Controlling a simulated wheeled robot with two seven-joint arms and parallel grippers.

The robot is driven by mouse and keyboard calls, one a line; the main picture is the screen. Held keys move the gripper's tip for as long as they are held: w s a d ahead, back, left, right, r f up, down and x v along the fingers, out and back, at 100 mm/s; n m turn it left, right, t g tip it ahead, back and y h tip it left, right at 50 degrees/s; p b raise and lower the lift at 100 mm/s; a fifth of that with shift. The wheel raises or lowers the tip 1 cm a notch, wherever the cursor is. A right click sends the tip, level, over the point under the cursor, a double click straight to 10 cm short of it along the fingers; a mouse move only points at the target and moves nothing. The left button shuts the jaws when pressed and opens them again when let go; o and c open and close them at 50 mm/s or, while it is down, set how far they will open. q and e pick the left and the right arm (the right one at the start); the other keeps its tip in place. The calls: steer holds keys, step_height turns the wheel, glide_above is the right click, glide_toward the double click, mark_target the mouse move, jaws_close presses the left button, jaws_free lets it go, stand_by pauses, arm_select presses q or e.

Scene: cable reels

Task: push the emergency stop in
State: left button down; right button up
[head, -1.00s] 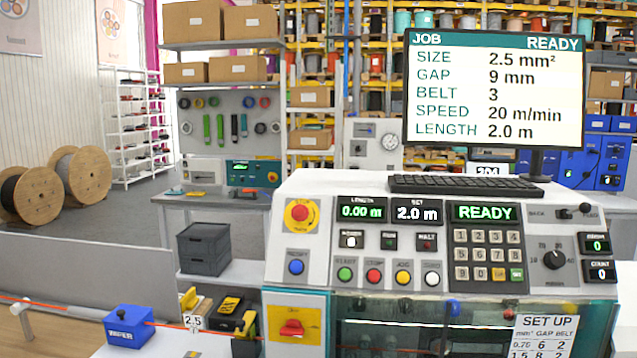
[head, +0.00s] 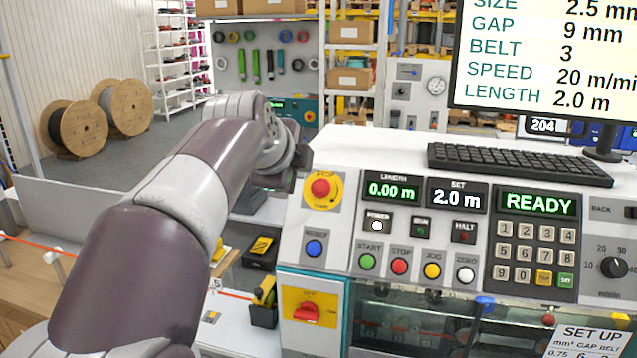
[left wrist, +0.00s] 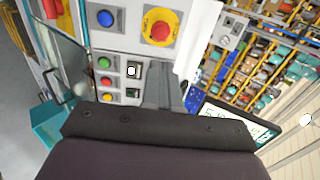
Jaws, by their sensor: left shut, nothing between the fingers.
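The emergency stop (head: 320,188) is a red mushroom button on a yellow disc, at the upper left of the machine's sloped white panel. In the left wrist view the emergency stop (left wrist: 159,32) shows uncovered, beyond the fingertips. My left arm reaches in from the left, and my left gripper (head: 292,172) is just left of the button in the head view, partly hidden by its own wrist. In the left wrist view the left gripper (left wrist: 162,68) is shut and empty, with no visible contact with the button. My right gripper is not in view.
Below the stop are a blue reset button (head: 314,248) and a red rotary switch (head: 307,313) on a yellow plate. Start, stop, jog and zero buttons sit to the right, with a keypad (head: 535,255). A keyboard (head: 518,165) and a monitor (head: 545,60) stand behind.

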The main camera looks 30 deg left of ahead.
mark_target(320, 188)
arm_select(q)
steer(key=p+x, duration=0.3)
steer(key=x, duration=0.4)
steer(key=p+x, duration=0.3)
steer(key=x, duration=0.4)
steer(key=shift+w+d, duration=0.15)
steer(key=shift+w, duration=0.3)
steer(key=shift+w+f+p, duration=0.2)
steer(key=shift+f+p, duration=0.1)
steer(key=shift+p, duration=0.05)
steer(key=shift+s+f, duration=0.1)
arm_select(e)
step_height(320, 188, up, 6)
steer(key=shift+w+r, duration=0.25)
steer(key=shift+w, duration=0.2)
